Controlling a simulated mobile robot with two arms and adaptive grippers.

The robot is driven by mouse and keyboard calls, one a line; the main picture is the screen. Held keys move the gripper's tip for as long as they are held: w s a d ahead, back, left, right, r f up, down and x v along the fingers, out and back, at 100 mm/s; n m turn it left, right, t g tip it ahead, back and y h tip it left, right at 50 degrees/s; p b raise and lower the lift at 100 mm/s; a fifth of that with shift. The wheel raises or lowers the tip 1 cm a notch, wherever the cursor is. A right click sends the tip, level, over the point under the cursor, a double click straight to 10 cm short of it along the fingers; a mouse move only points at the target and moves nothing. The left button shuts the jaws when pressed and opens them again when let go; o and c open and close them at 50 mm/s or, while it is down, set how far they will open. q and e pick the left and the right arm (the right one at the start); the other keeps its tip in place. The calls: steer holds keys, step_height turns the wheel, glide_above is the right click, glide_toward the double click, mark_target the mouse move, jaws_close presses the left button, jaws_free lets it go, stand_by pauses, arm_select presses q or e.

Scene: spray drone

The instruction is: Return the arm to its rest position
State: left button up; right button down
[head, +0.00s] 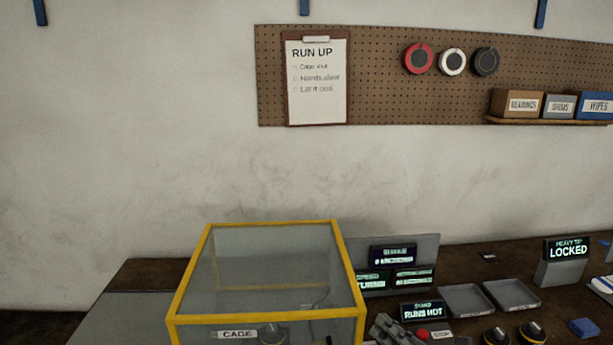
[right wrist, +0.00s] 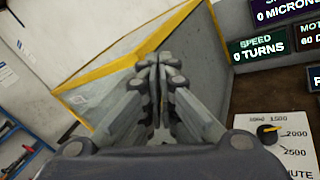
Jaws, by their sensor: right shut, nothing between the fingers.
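My right gripper (head: 388,326) shows at the bottom edge of the head view, just right of the yellow-framed cage. In the right wrist view its fingers (right wrist: 153,66) are together and hold nothing. The cage (head: 341,265) has clear panels and a "CAGE" label and looks closed. Its yellow edge and a panel (right wrist: 100,95) fill the left and middle of the right wrist view, behind the fingers. I cannot tell whether the fingers touch it. My left gripper is not in view.
Display screens (head: 393,255) stand behind the gripper. Black-and-yellow knobs (head: 532,332) and a red button (head: 422,335) are to its right. Two grey trays (head: 467,300) lie farther back. A "LOCKED" sign (head: 567,250) stands at the right.

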steer(key=s+d+f+m+g+h, duration=0.1)
steer(key=s+d+f+m+h, duration=0.45)
steer(key=m, duration=0.75)
steer(key=s+d+m+h, duration=0.3)
steer(key=d+m+h, duration=0.35)
steer(key=m, duration=0.75)
steer(key=s+a+f+m+g+y, duration=0.1)
steer(key=s+a+f+m+g, duration=0.25)
steer(key=s, duration=0.45)
steer(key=s+a+f+m+g+y, duration=0.1)
steer(key=s+a+f+m+g, duration=0.1)
steer(key=s+f+g, duration=0.4)
steer(key=s+a+f+m+g, duration=0.1)
steer(key=s+a+f+m, duration=0.15)
steer(key=s, duration=0.65)
step_height(320, 180, down, 29)
steer(key=s+g+b, duration=0.1)
steer(key=g+b, duration=0.1)
steer(key=s+d+f+b, duration=0.2)
steer(key=s+d+f, duration=0.1)
steer(key=s+f, duration=1.4)
steer(key=shift+d+f+g, duration=0.2)
steer(key=shift+f+g, duration=0.15)
steer(key=shift+f, duration=0.2)
